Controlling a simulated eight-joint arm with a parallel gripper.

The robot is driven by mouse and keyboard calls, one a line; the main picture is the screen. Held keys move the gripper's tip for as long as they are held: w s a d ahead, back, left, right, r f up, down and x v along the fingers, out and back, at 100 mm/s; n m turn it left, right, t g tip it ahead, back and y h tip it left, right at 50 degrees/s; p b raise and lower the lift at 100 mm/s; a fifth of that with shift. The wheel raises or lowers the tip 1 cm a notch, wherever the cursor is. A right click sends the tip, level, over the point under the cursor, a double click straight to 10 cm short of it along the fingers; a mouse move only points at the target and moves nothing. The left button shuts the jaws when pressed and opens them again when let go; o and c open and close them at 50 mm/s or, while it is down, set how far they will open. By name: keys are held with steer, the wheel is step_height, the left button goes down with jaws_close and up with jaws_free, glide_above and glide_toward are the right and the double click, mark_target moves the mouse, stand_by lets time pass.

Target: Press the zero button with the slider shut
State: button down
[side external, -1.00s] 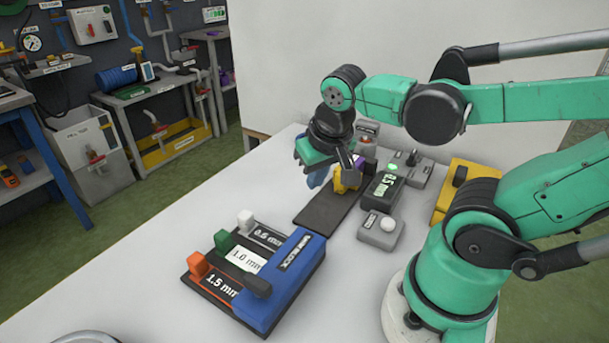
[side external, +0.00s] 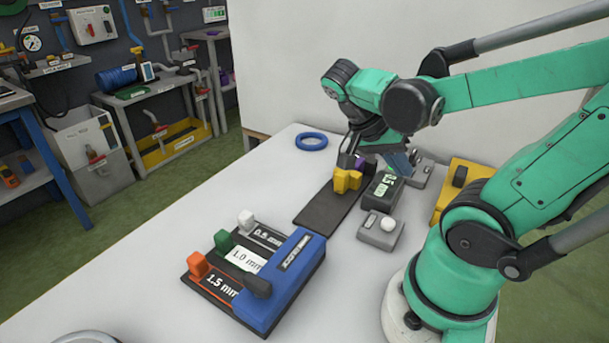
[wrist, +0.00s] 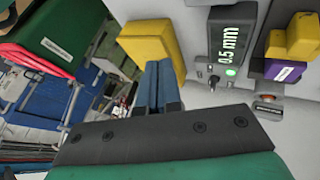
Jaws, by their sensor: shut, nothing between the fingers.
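A grey box with a round white button (side external: 388,224) stands beside the dark rail (side external: 325,209) in the side view; its label is too small to read. The yellow slider (side external: 347,181) with a purple part sits at the rail's far end. Its purple part (wrist: 284,71) shows in the wrist view. The dark display (side external: 381,191) reads 0.5 mm, and a green light (wrist: 231,71) glows on it in the wrist view. My gripper (side external: 411,168) is shut and empty, beyond the display and right of the slider. Its blue fingers (wrist: 158,70) lie together in the wrist view.
A blue gauge block rack (side external: 291,285) with 0.5, 1.0 and 1.5 mm slots stands in front. A grey toggle box (side external: 424,174) is partly behind my gripper. A yellow block (side external: 462,181) stands to the right.

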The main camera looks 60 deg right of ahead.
mark_target(386, 222)
steer(key=shift+f, duration=4.2)
steer(key=shift+f, duration=0.15)
steer(key=shift+f, duration=0.3)
steer(key=shift+r, duration=0.15)
steer(key=shift+r, duration=0.3)
steer(key=shift+r, duration=0.1)
steer(key=shift+r, duration=2.4)
